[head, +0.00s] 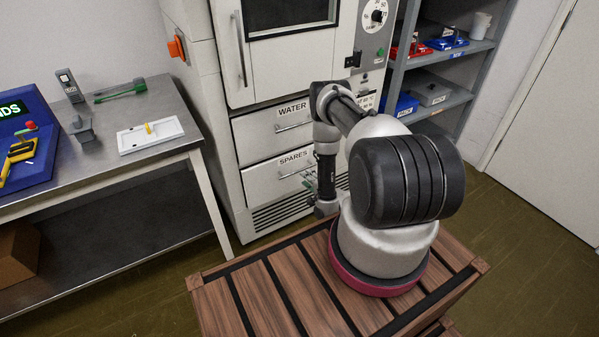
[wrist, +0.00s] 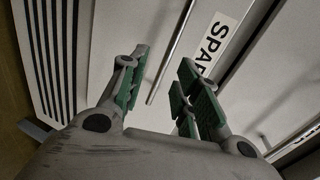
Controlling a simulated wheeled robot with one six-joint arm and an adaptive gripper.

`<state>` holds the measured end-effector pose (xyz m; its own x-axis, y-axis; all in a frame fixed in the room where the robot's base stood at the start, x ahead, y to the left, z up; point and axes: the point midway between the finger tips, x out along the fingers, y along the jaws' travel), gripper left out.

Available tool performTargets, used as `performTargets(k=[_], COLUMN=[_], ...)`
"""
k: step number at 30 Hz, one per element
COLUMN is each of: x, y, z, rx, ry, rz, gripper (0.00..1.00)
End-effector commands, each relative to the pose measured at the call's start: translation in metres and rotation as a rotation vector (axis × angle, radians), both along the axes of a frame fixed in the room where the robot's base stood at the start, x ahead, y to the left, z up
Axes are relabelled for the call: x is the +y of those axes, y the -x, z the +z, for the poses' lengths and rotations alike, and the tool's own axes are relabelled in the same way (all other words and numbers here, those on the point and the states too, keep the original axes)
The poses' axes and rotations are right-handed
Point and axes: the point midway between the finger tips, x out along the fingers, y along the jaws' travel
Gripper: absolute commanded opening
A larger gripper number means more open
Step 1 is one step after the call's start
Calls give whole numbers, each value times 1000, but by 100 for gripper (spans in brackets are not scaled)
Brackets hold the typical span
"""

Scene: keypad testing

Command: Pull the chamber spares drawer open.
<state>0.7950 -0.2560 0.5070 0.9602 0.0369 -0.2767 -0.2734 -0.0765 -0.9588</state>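The chamber spares drawer (head: 258,187) is the lower drawer of the white chamber, labelled SPARES, and looks flush with the front. Its label (wrist: 215,42) also shows in the wrist view. The drawer's thin bar handle (wrist: 172,52) runs between my two green-padded fingers in the wrist view. My gripper (head: 312,180) is in front of the right part of this drawer in the head view, partly hidden by my arm. In the wrist view my gripper (wrist: 163,88) is open, with a gap on both sides of the bar. I cannot tell how deep the bar sits between the fingers.
The WATER drawer (head: 262,130) is directly above, with its own bar handle. Vent slots (head: 280,212) lie below the spares drawer. A metal bench (head: 95,165) stands to the left, a grey shelf rack (head: 447,103) to the right. Floor shows between bench and chamber.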

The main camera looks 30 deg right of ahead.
Motion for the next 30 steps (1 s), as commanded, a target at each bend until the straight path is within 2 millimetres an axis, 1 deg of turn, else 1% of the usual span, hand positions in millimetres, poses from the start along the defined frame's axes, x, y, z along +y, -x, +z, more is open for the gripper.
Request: performTargets(k=[2, 5, 15, 18, 22, 28, 29, 30], x=[2, 3, 5, 5, 5, 5, 5, 5], y=[4, -1, -55, -65, -70, -71, -71, -71], z=[1, 2, -8, -10, -11, -11, -11, -11], rx=[-51, -82, -84, -84, -82, -81, -81, -81], ry=[-44, -68, -68, -68, -67, -67, -67, -67], rz=[-14, -18, -19, -19, -19, -20, -20, -20], gripper=[32, 32, 32, 32, 32, 32, 30, 23])
